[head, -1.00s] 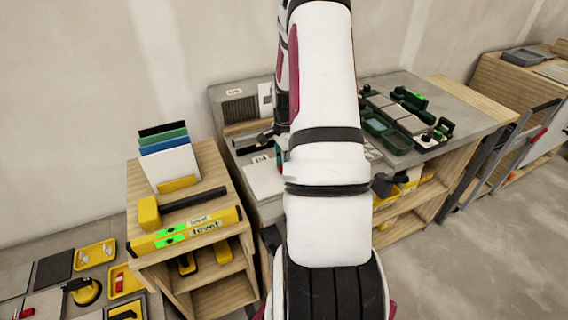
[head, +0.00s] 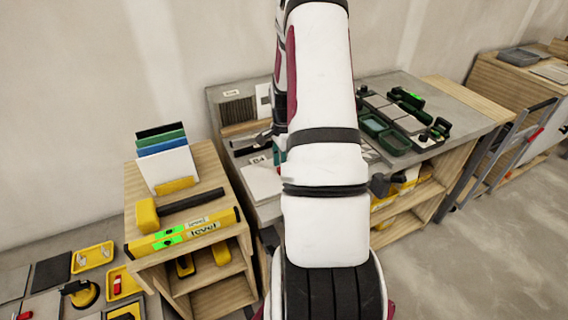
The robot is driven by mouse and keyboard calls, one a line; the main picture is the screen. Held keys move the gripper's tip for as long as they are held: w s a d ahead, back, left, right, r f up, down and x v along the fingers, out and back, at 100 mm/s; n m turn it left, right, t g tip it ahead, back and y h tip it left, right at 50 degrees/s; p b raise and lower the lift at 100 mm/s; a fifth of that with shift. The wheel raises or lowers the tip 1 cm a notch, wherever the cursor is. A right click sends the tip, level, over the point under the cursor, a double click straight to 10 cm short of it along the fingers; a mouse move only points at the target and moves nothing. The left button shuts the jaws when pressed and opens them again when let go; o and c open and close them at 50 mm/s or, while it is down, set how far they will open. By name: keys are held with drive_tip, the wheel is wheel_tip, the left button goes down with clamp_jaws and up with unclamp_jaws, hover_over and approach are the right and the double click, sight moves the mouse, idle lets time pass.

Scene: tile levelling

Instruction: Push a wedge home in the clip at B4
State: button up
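The B4 label (head: 258,160) shows on the grey workbench (head: 450,112), just left of my arm. A pale tile (head: 262,182) lies in front of the label, partly covered by my arm. My arm runs over the bench and hides much of the area right of the label. A dark part, which looks like a piece of my gripper (head: 264,138), sticks out left of the arm, close above the label. Its fingertips are hidden, so I cannot tell whether it is open or holds anything. I cannot make out the clip or a wedge at B4.
A wooden shelf unit (head: 214,165) on the left carries a yellow level (head: 184,232), a yellow-headed mallet (head: 148,214) and upright coloured sheets (head: 168,160). Green trays (head: 392,140) lie on the bench's right part. A hand cart (head: 510,140) stands right. Floor at right is clear.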

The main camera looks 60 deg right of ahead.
drive_tip(key=shift+r, duration=0.1)
wheel_tip(320, 180, up, 12)
idle(0.5)
drive_tip(key=shift+a, duration=0.1)
drive_tip(key=w+a+r+n+t+h, duration=0.1)
drive_tip(key=w+a+r+n, duration=0.1)
drive_tip(key=a+r+n, duration=0.6)
drive_tip(key=w+a+r+n+t, duration=0.1)
drive_tip(key=a+r+n, duration=0.2)
drive_tip(key=a+r, duration=0.65)
drive_tip(key=s+a+r+n+t, duration=0.1)
drive_tip(key=s+a+n, duration=0.3)
drive_tip(key=a, duration=0.3)
drive_tip(key=s+a+r+n+t, duration=0.1)
drive_tip(key=s+a+n, duration=0.3)
drive_tip(key=a+n, duration=0.1)
drive_tip(key=s+a+r+n+t+y, duration=0.1)
drive_tip(key=s+a+n, duration=0.2)
drive_tip(key=a, duration=0.5)
drive_tip(key=shift+s+a+n, duration=0.3)
drive_tip(key=shift+s+n, duration=0.1)
drive_tip(key=shift+n, duration=0.3)
